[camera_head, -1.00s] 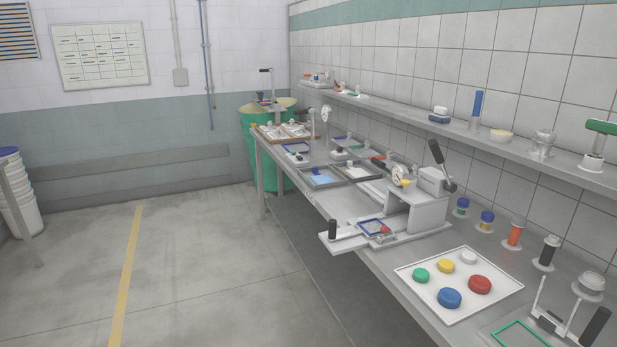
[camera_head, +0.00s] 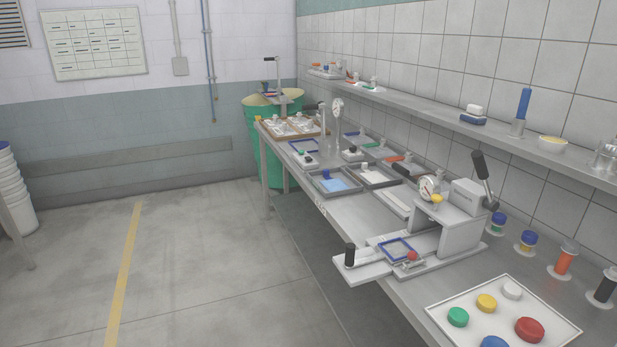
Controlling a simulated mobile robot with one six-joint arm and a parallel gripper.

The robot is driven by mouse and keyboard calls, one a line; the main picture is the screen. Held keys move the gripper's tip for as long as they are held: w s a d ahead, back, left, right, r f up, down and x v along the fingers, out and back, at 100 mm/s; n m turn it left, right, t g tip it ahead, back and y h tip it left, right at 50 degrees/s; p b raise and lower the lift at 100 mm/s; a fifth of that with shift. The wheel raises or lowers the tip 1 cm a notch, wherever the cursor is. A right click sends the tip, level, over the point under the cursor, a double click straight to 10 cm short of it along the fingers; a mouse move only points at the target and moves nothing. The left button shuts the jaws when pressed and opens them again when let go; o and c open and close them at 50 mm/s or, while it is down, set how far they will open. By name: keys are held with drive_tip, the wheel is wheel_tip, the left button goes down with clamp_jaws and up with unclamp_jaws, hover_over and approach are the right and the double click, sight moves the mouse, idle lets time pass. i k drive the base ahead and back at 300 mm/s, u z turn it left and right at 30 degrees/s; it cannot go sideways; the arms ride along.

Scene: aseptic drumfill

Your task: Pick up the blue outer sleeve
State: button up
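A tall blue cylinder (camera_head: 524,103), which looks like the blue outer sleeve, stands upright on the wall shelf at the right. Its lower end sits in or on a small grey holder (camera_head: 518,127); I cannot tell which. My gripper is not in view.
Below, the bench holds a lever press (camera_head: 460,205) and a white tray (camera_head: 440,308) of coloured caps. The floor (camera_head: 210,265) at left is clear.

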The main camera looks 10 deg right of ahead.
sight(330, 184)
drive_tip(key=u, duration=0.45)
drive_tip(key=i, duration=1.3)
drive_tip(key=u, duration=0.4)
